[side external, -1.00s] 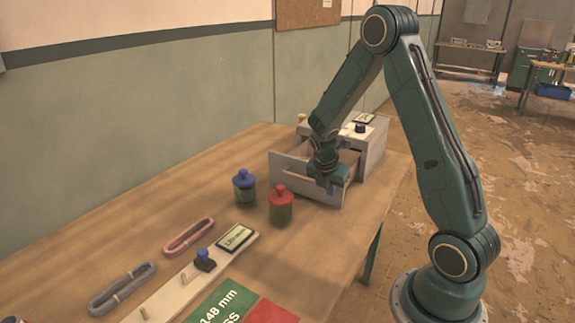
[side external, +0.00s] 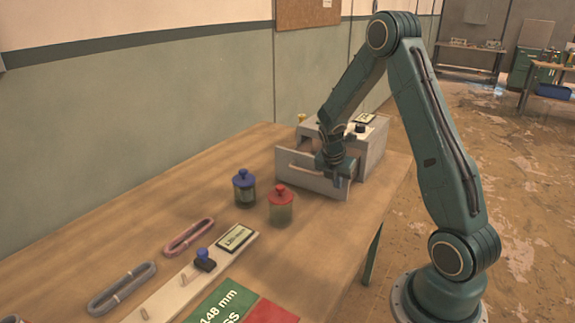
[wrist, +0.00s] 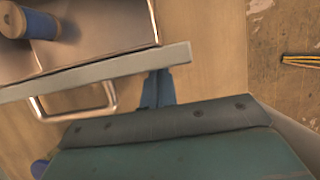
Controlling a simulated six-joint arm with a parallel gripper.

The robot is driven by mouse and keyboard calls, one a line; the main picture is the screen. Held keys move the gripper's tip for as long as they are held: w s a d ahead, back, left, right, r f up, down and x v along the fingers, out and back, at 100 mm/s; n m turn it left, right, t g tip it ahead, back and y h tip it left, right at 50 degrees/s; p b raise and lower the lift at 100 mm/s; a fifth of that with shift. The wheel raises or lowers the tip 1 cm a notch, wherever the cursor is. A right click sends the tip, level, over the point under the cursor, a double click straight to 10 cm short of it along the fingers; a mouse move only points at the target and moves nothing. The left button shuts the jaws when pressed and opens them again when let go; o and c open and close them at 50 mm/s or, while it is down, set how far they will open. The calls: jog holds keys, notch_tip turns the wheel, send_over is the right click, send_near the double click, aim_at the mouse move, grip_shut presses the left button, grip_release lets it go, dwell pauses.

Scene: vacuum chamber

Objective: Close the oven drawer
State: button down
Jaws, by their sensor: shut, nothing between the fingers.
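The oven (side external: 374,152) is a grey box at the far end of the bench. Its drawer (side external: 305,178) is partly open, its front panel standing out toward the jars. In the wrist view the drawer front (wrist: 90,73) crosses as a grey strip, with a metal bar handle (wrist: 82,114) on its outer face. My gripper (side external: 338,184) is shut and empty, low at the outer face near the right end of the front. Its fingertips (wrist: 158,88) appear against the panel, right of the handle; exact contact is hard to tell.
A blue spool-like object (wrist: 30,24) appears within the drawer. A blue-lidded jar (side external: 244,190) and a red-lidded jar (side external: 281,206) stand in front of the drawer. The wall is behind; the bench's edge lies right of the oven.

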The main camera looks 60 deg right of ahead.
jog(key=d, duration=1.3)
jog(key=shift+d, duration=0.65)
jog(key=shift+d+r, duration=0.1)
jog(key=shift+a, duration=0.65)
jog(key=a, duration=0.3)
jog(key=shift+a, duration=0.25)
jog(key=v, duration=0.9)
jog(key=shift+a+r, duration=0.15)
jog(key=shift+r, duration=0.25)
